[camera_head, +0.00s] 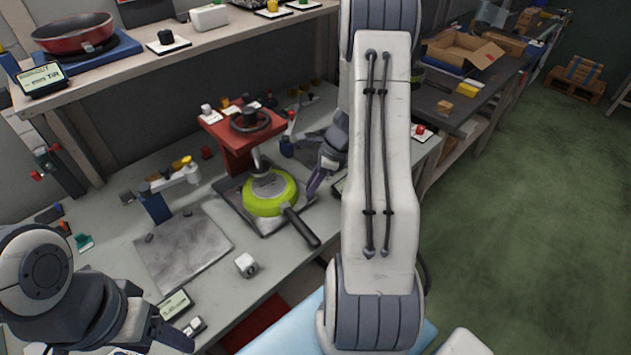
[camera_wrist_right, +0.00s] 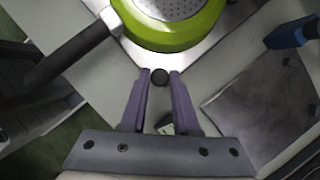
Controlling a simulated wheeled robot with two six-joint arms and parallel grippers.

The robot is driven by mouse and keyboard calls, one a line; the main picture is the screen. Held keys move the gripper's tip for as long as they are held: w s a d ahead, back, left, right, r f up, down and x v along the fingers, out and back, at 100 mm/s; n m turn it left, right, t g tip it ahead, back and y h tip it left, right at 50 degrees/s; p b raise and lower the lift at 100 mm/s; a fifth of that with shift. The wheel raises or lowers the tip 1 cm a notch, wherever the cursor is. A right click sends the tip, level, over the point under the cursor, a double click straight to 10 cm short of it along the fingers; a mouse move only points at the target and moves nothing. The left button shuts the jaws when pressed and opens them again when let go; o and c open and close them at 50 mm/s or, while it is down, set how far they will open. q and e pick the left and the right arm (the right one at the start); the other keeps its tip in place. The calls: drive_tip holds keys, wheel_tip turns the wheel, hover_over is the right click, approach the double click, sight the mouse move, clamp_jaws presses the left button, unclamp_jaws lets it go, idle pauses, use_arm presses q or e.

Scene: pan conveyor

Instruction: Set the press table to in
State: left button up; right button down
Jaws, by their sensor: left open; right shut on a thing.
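The press table (camera_head: 238,207) is a dark flat plate in front of the red press (camera_head: 238,150). A lime-green pan (camera_head: 262,206) with a black handle sits on it, below the press's ram. In the right wrist view the pan (camera_wrist_right: 172,38) lies just beyond my fingers. My right gripper (camera_head: 318,182) is at the table's right side. In the wrist view my right gripper (camera_wrist_right: 160,80) has its purple fingers shut on a small dark round knob (camera_wrist_right: 160,77) at the table's edge. My left gripper (camera_head: 172,336) is at the lower left, partly cut off, open and away from the press.
A blue clamp stand (camera_head: 155,205) stands behind that plate. A shelf with a red pan (camera_head: 74,33) runs above. The pan's handle sticks out towards the bench front.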

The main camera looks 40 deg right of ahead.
sight(297, 187)
drive_tip(key=shift+w+d, duration=0.1)
drive_tip(key=shift+d, duration=0.05)
idle(0.5)
drive_tip(key=shift+w+r, duration=0.15)
drive_tip(key=shift+w, duration=0.1)
drive_tip(key=w+p, duration=0.1)
drive_tip(key=w, duration=0.1)
drive_tip(key=shift+w+p, duration=0.3)
drive_tip(key=shift+w, duration=0.35)
drive_tip(key=c, duration=0.7)
unclamp_jaws()
drive_tip(key=shift+a, duration=0.2)
drive_tip(key=shift+o, duration=0.2)
drive_tip(key=shift+s, duration=0.1)
